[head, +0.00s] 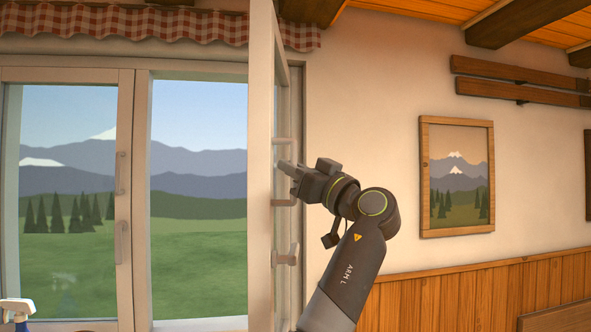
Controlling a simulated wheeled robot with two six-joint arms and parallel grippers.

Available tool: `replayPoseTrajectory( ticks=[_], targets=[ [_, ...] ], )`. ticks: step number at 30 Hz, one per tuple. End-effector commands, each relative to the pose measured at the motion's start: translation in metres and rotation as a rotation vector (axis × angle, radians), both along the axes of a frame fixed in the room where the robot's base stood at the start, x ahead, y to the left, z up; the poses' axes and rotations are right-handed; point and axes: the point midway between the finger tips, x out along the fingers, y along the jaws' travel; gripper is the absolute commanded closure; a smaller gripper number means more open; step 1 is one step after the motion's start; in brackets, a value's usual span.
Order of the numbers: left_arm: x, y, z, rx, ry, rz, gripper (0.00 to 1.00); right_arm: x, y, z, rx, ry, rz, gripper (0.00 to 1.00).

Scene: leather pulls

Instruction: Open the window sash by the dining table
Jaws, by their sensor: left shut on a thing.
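The right window sash (262,240) has a pale frame and stands swung out into the room, seen nearly edge-on. The opening beside it shows the landscape. On its right-hand face are a pull with two mounts (284,202) and a lever handle (288,257) below. My left gripper (287,167) reaches from the lower right and is shut at the pull, between its two mounts. The fingertips are small and partly merge with the sash, so the exact grip is hard to see. My right gripper is not in view.
The left sash (127,285) is closed, with its own pull and handle. A red checked valance (150,24) hangs above the window. A framed picture (457,232) hangs on the right wall. A spray bottle (17,312) stands at the lower left.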

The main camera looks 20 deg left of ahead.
Motion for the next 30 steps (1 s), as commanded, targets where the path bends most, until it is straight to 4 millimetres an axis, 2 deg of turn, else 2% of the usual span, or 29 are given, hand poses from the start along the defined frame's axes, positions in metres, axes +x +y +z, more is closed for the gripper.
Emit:
replayPoseTrajectory(
  ticks=[2,3,7,15,19,23,30],
  targets=[
    [-0.001,0.001,0.003,0.002,-0.004,-0.001,1.00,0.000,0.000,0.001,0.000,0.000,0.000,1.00],
    [-0.001,0.001,0.003,0.002,-0.004,-0.001,0.83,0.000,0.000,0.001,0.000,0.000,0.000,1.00],
    [-0.001,0.001,0.003,0.002,-0.003,0.000,0.66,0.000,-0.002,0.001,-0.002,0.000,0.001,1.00],
    [-0.001,0.000,0.001,0.001,-0.002,0.000,0.66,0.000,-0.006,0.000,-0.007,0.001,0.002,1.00],
    [-0.005,-0.009,-0.005,0.001,-0.002,-0.003,0.66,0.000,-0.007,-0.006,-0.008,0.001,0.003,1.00],
    [-0.015,-0.028,-0.016,0.001,-0.002,-0.004,0.66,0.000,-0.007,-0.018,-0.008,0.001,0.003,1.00],
    [-0.042,-0.077,-0.040,0.001,-0.001,-0.004,0.66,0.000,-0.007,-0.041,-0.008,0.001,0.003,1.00]
  ],
)
